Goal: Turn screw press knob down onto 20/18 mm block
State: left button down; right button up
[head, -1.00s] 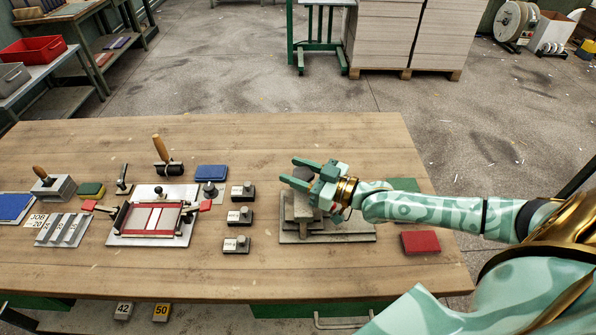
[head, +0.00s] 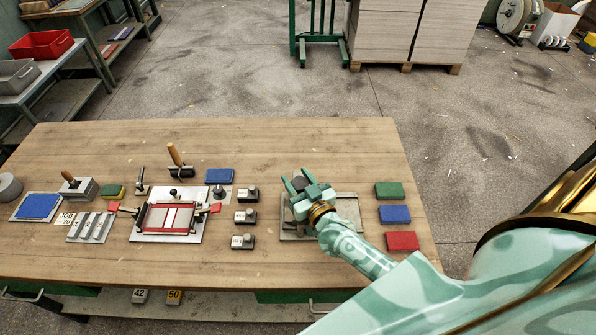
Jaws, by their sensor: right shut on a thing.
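The screw press stands on the right half of the table, its flat grey base plate (head: 349,208) showing around my gripper. Its dark knob (head: 299,183) sits between the fingers of my right gripper (head: 298,184), which is shut on it from above and from the right. The fingers and wrist hide most of the press body, and I cannot see the block under it or whether the press touches it. Several grey blocks (head: 90,227) lie in a row beside a JOB 20 card (head: 66,218) at the left. My left gripper is out of view.
Three small labelled blocks with knobs (head: 245,216) stand left of the press. A red-framed fixture (head: 170,217) lies farther left. Green (head: 389,190), blue (head: 394,214) and red (head: 402,240) pads line the right. Bare wood lies in front of the press.

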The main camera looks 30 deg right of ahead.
jog(key=shift+d+m+g+h+p, duration=0.1)
jog(key=shift+m+g+h+p, duration=0.35)
jog(key=shift+m+h, duration=1.1)
jog(key=shift+h, duration=0.55)
jog(key=o, duration=1)
